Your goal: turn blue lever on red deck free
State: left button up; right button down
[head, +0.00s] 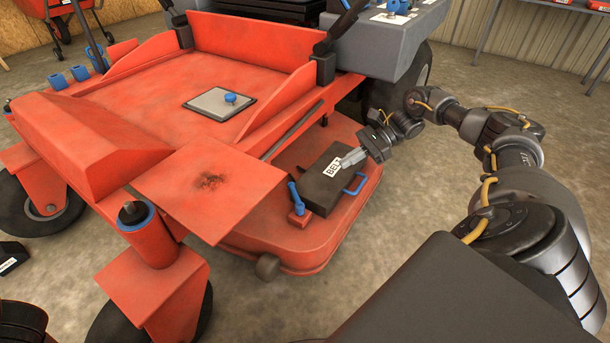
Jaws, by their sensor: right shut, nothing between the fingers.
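The blue lever (295,192) stands nearly upright on a small red block on the red deck (254,240), at the left of the black belt cover box (313,193). My right gripper (343,164) is shut and empty. Its fingertips are over the top of the black box near the white label, up and to the right of the blue lever and apart from it. I cannot tell whether the fingertips touch the box. My left gripper is not in view.
A blue handle (355,184) sticks out of the black box's right side. A red flat plate (205,187) overhangs the deck left of the lever. The mower's front wheel (42,206) stands at the left. Bare floor (415,165) lies right of the deck.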

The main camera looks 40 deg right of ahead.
aim_at(307, 191)
jog(key=b+x, duration=0.1)
jog(key=x, duration=0.3)
jog(key=b+x, duration=0.2)
jog(key=x, duration=0.2)
jog(key=b+x, duration=0.1)
jog(key=x, duration=0.3)
jog(key=shift+w+a+r, duration=0.1)
jog(key=shift+a+r, duration=0.05)
jog(key=shift+a, duration=0.35)
jog(key=shift+w+a+b, duration=0.2)
jog(key=shift+a+b, duration=0.1)
jog(key=shift+a, duration=0.15)
